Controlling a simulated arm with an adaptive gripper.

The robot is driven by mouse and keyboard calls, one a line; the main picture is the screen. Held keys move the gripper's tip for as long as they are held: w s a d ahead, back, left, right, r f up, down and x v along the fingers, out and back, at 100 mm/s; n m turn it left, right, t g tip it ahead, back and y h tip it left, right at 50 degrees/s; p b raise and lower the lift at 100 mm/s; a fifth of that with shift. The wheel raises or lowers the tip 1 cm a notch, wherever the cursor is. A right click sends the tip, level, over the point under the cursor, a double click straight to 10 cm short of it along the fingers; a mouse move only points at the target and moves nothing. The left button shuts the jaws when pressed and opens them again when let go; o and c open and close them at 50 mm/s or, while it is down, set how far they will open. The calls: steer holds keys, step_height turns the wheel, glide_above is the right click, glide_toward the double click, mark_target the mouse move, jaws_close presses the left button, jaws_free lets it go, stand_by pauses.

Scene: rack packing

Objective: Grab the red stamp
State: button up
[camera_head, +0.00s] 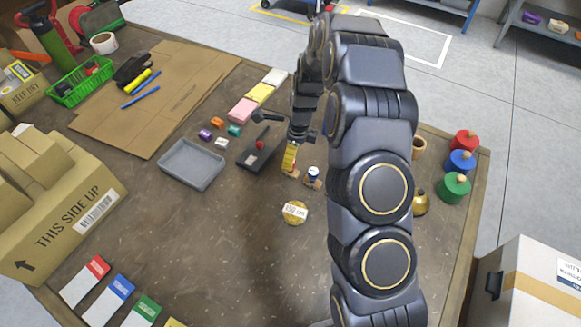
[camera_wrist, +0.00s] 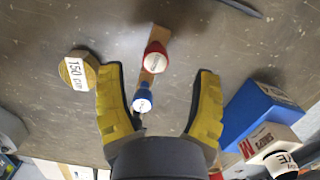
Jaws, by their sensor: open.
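The red stamp (camera_wrist: 155,57) has a red knob with a white label on top and stands on a wooden base in the wrist view. It lies between the lines of my two yellow fingers, around their tips. My gripper (camera_wrist: 160,72) is open, with nothing held. In the head view my gripper (camera_head: 290,160) reaches down close to the tabletop, and the red stamp is mostly hidden there. A blue stamp (camera_wrist: 142,98) shows nearer the palm in the wrist view. It also stands just right of my gripper in the head view (camera_head: 312,177).
A round yellow 150 cm item (camera_head: 295,212) lies in front of my gripper. A black device (camera_head: 260,150) and a grey tray (camera_head: 190,178) are to the left. Red, blue and green knobbed weights (camera_head: 453,188) stand at the right edge. The front middle of the table is clear.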

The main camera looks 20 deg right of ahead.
steer(key=f, duration=0.4)
steer(key=shift+a+f, duration=0.25)
steer(key=shift+a, duration=0.05)
jaws_close()
steer(key=shift+r, duration=0.15)
